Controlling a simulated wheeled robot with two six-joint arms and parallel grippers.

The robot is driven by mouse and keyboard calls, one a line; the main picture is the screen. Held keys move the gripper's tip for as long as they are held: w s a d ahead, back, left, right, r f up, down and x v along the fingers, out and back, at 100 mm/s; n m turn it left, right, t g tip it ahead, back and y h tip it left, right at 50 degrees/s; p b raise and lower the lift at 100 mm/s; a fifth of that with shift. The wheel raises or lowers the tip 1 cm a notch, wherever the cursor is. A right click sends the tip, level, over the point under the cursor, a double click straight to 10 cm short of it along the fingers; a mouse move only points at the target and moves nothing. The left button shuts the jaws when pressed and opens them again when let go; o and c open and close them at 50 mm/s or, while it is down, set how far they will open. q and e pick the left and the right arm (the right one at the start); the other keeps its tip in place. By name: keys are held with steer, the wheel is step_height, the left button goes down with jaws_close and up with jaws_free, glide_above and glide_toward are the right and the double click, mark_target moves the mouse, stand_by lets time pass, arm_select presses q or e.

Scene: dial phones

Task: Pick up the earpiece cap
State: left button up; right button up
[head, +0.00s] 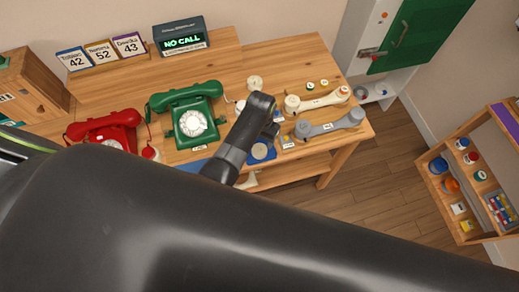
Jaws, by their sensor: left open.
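My left gripper (271,130) is above the right half of the wooden desk, pointing down over a small blue mat. It is open, and I see nothing between its fingers. A round beige disc (260,151) lies on the mat just below it. A cream round piece (254,83) sits on the desk behind the gripper. I cannot tell which of these is the earpiece cap. A cream handset (317,101) and a grey handset (330,123) lie to the right of the gripper. My right gripper is not in view.
A green dial phone (192,122) and a red dial phone (105,132) stand on the desk (290,58) to the left. A "NO CALL" display (181,38) stands at the back. A shelf with parts (437,168) stands at right. My dark arm hides the front.

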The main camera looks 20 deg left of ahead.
mark_target(259, 150)
arm_select(q)
steer(key=shift+f, duration=0.75)
steer(key=f+b, duration=0.2)
steer(key=b, duration=0.1)
steer(key=f+b, duration=0.3)
steer(key=shift+s+a+f+b, duration=0.1)
steer(key=shift+s+b, duration=0.1)
steer(key=shift+b, duration=0.1)
steer(key=c, duration=0.5)
